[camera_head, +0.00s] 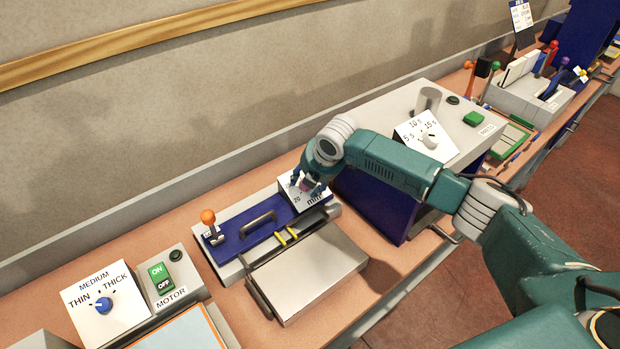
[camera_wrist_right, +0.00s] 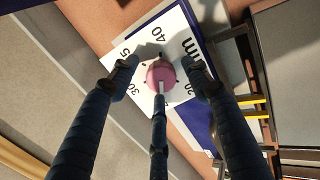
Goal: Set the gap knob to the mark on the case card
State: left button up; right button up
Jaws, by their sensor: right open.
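The gap knob (camera_wrist_right: 160,75) is round and pink, on a white dial plate (camera_wrist_right: 180,35) printed with 20, 30, 40 and mm. It also shows in the head view (camera_head: 305,186), partly covered by my fingers. My right gripper (camera_head: 308,188) is over the dial. In the right wrist view its open fingers (camera_wrist_right: 161,80) stand around the knob; I cannot tell whether any touches it. A pale strip lies on the knob's lower side; the exact setting is unclear. A written card (camera_head: 521,15) stands far back right; its text is unreadable. My left gripper is out of view.
The dial belongs to a blue-topped unit with an orange-tipped lever (camera_head: 208,217), a black handle (camera_head: 257,224) and a grey plate (camera_head: 308,272). A thickness dial (camera_head: 103,305) and motor switch (camera_head: 161,278) are at left. A grey machine (camera_head: 455,130) stands right.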

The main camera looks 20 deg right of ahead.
jog(key=v, duration=1.2)
